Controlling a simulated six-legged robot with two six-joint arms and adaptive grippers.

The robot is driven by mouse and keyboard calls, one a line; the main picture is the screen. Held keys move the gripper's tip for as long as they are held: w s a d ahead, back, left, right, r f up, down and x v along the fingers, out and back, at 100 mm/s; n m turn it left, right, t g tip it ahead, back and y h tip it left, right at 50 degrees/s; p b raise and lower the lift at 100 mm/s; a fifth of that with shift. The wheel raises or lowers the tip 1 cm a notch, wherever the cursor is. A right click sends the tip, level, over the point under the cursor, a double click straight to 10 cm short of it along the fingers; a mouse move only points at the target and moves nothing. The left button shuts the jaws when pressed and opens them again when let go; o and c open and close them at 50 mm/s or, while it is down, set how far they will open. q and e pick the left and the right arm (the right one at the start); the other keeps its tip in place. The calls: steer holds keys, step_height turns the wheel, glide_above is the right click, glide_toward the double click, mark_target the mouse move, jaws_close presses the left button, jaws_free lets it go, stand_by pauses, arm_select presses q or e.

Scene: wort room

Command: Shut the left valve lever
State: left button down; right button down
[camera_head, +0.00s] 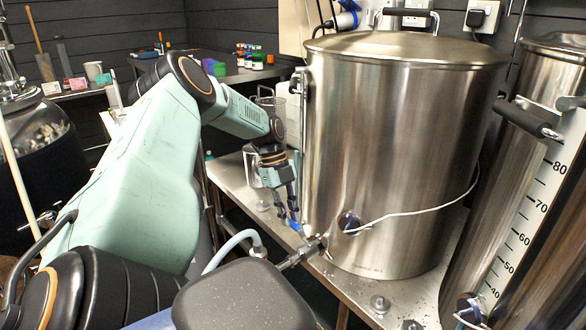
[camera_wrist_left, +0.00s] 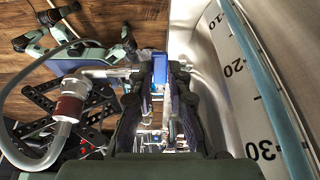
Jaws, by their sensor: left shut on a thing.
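The left valve lever has a blue handle (camera_head: 294,226), low on the left side of the large steel kettle (camera_head: 400,150). My left gripper (camera_head: 287,210) reaches down beside the kettle and is shut on this lever. In the left wrist view the blue lever (camera_wrist_left: 160,66) stands between the two dark fingers of the left gripper (camera_wrist_left: 161,82). The metal valve body (camera_head: 302,254) sits just below the gripper, with a pale hose (camera_head: 232,242) leading off to the left. The fingers partly hide the lever. My right gripper is in neither view.
A steel bench (camera_head: 232,176) carries the kettle. A second steel vessel with a volume scale (camera_head: 530,200) stands at the right. A white cable (camera_head: 420,211) crosses the kettle's front. In the left wrist view a steel pipe fitting (camera_wrist_left: 100,73) lies left of the fingers, and the scaled kettle wall (camera_wrist_left: 225,60) is close on the right.

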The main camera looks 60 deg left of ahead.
arm_select(q)
steer(key=shift+w+r, duration=0.1)
steer(key=shift+w, duration=0.1)
stand_by(0.4)
steer(key=c, duration=1.3)
jaws_free()
steer(key=v, duration=1.2)
steer(key=shift+d, duration=0.1)
